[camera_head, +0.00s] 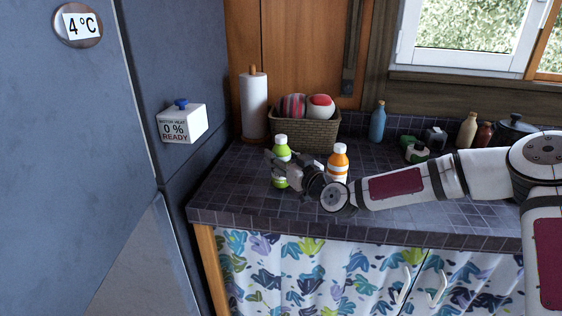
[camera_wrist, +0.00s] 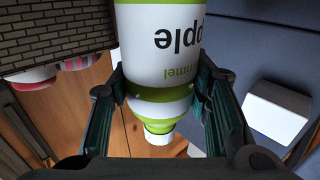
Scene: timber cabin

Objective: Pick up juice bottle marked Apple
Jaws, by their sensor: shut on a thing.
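The green Apple juice bottle (camera_head: 281,156) with a white cap stands upright over the left part of the tiled counter. In the wrist view the bottle (camera_wrist: 160,45) is upside down, and part of its label, "pple", is readable. My gripper (camera_head: 275,163) is shut on the bottle from the right. In the wrist view both fingers lie against its sides near the green shoulder. I cannot tell whether the bottle's base touches the counter.
An orange bottle (camera_head: 338,163) stands just right of my gripper. A wicker basket (camera_head: 305,134) and a paper towel roll (camera_head: 254,108) are behind. A blue bottle (camera_head: 377,122) stands further back. The counter's front left (camera_head: 235,198) is clear beside the fridge (camera_head: 70,160).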

